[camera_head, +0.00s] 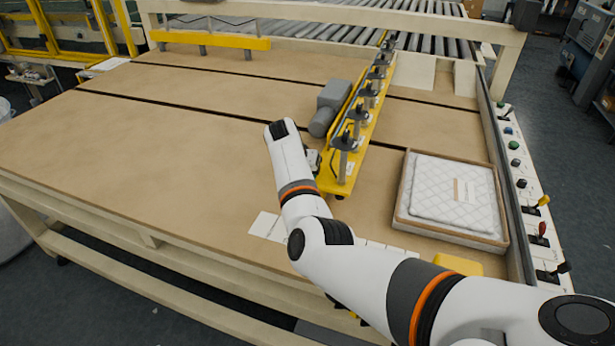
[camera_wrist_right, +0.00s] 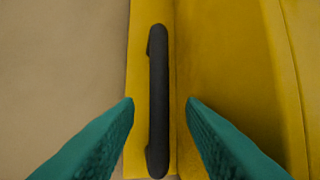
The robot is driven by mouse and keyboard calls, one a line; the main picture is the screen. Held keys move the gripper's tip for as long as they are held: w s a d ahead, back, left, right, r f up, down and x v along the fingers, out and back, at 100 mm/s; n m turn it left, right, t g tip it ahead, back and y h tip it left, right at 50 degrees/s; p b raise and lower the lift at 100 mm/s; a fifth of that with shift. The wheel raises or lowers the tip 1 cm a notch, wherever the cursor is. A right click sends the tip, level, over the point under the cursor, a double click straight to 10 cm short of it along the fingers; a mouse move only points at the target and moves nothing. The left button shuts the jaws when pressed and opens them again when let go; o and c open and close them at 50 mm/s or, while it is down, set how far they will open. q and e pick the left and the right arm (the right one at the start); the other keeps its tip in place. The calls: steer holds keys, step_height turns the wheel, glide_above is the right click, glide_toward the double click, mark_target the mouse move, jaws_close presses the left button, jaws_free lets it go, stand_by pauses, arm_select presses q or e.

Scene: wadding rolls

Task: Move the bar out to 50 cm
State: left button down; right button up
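The yellow bar (camera_head: 366,128) carries a row of several dark-topped posts and runs from the table's middle toward the rollers at the back. My right arm reaches to the left side of its near end, and the gripper is mostly hidden behind the arm in the head view. In the right wrist view, a black handle (camera_wrist_right: 158,75) is fixed on yellow metal. My right gripper (camera_wrist_right: 160,100) is open, with one teal finger on each side of the handle. I see gaps between the fingers and the handle. My left gripper is not in view.
A grey motor (camera_head: 334,104) sits on the bar's left side. A shallow box with white quilted wadding (camera_head: 453,195) lies right of the bar. A control panel (camera_head: 516,160) lines the right edge. A white marked strip (camera_head: 268,227) is partly behind my arm. The board at left (camera_head: 150,150) is clear.

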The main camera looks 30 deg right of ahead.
steer(key=b+v, duration=0.1)
steer(key=v, duration=1.1)
